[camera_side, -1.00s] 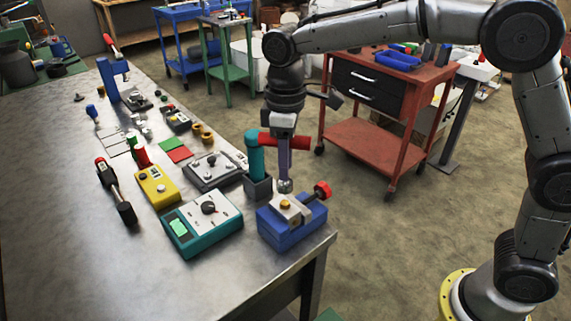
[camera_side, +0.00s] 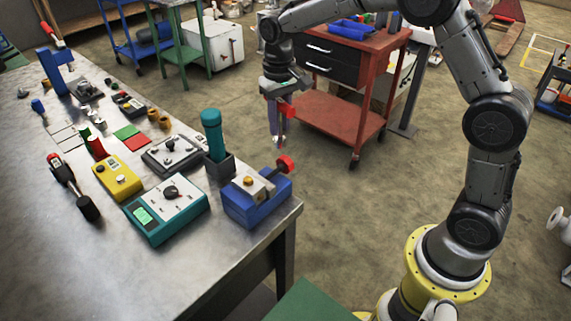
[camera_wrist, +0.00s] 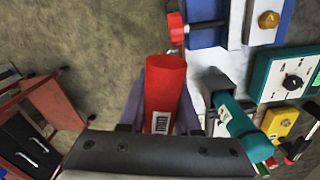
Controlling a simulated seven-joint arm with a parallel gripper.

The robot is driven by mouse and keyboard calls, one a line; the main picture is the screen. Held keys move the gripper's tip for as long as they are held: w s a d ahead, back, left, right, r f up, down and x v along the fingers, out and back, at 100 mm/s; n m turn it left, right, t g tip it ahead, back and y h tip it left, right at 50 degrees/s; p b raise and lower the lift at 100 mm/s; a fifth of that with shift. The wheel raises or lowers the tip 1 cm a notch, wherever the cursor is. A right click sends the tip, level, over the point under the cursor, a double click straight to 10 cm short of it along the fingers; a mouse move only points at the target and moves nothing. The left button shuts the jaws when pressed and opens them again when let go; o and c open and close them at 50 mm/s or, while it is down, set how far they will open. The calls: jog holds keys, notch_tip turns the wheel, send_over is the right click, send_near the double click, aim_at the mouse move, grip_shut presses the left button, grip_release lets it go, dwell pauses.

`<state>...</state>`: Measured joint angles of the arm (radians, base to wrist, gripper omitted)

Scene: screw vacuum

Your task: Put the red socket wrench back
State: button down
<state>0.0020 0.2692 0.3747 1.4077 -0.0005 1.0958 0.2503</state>
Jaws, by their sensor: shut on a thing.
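In the wrist view, the wrench's red handle (camera_wrist: 166,75), with a white label, sits between the purple fingers (camera_wrist: 158,112). The holder (camera_wrist: 216,82) and teal handle (camera_wrist: 237,120) also show right of my fingers in the wrist view.
A teal meter (camera_side: 166,206), yellow box (camera_side: 117,178) and grey box (camera_side: 172,154) lie left of the holder. A red cart (camera_side: 335,122) stands behind on the floor.

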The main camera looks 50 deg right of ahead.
aim_at(278, 99)
jog(key=shift+w+m, duration=0.1)
jog(key=shift+m, duration=0.2)
notch_tip(278, 99, up, 11)
jog(key=s+a+n, duration=0.1)
jog(key=s+a, duration=0.4)
jog(key=a, duration=0.4)
jog(key=s+a+n, duration=0.1)
jog(key=s+a, duration=0.4)
jog(key=a, duration=0.5)
jog(key=s+a+n, duration=0.1)
jog(key=s+a, duration=0.4)
jog(key=a, duration=0.4)
jog(key=shift+w+a+f, duration=1.6)
jog(key=shift+w+f, duration=0.15)
jog(key=shift+f, duration=1.3)
jog(key=shift+w+a+f, duration=1.6)
jog(key=shift+w+f, duration=0.15)
jog(key=shift+f, duration=1.35)
jog(key=shift+w+a+f, duration=1.6)
jog(key=shift+w+f, duration=0.15)
jog(key=shift+f, duration=1.3)
jog(key=shift+f, duration=0.15)
